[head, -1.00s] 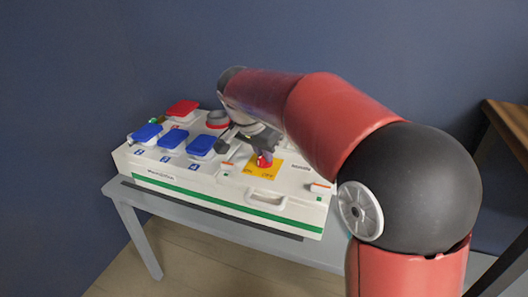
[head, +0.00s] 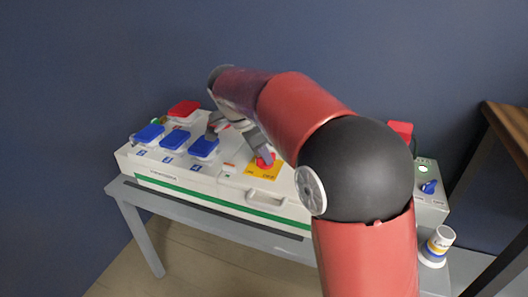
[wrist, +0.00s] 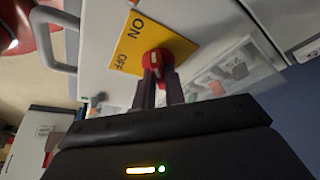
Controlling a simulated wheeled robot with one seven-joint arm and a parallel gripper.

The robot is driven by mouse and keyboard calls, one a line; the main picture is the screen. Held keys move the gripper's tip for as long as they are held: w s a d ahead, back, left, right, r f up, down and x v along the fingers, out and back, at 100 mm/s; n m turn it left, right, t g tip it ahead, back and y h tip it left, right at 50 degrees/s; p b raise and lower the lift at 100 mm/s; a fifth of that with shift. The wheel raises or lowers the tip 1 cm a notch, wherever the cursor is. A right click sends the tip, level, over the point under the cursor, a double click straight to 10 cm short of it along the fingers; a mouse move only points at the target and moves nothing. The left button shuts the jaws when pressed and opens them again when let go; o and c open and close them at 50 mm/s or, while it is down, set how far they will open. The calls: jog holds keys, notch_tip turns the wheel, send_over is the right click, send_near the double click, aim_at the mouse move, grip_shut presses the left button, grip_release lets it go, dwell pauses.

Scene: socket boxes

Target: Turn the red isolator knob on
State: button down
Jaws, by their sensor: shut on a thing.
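The red isolator knob (head: 265,161) sits on a yellow plate (head: 263,174) on the white socket box (head: 225,187). In the wrist view the knob (wrist: 170,44) stands on the yellow plate (wrist: 127,50), which is printed ON and OFF. My gripper (wrist: 158,76) is shut on the knob, with its two fingers at the knob's near side. A pale mark shows on the knob between the fingertips. I cannot tell for sure which word the knob points to. In the head view my gripper (head: 263,152) reaches the knob from the upper left.
Blue-lidded sockets (head: 204,147) and a red-lidded socket (head: 184,110) lie left of the knob. A grey handle (wrist: 52,25) is near the plate. The grey table (head: 215,222) carries the box.

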dwell(0.3)
jog(key=c, duration=1.5)
grip_release()
jog(key=shift+o, duration=0.2)
jog(key=shift+a+r, duration=0.1)
jog(key=v, duration=0.7)
jog(key=shift+r+p, duration=0.25)
jog(key=shift+p, duration=0.2)
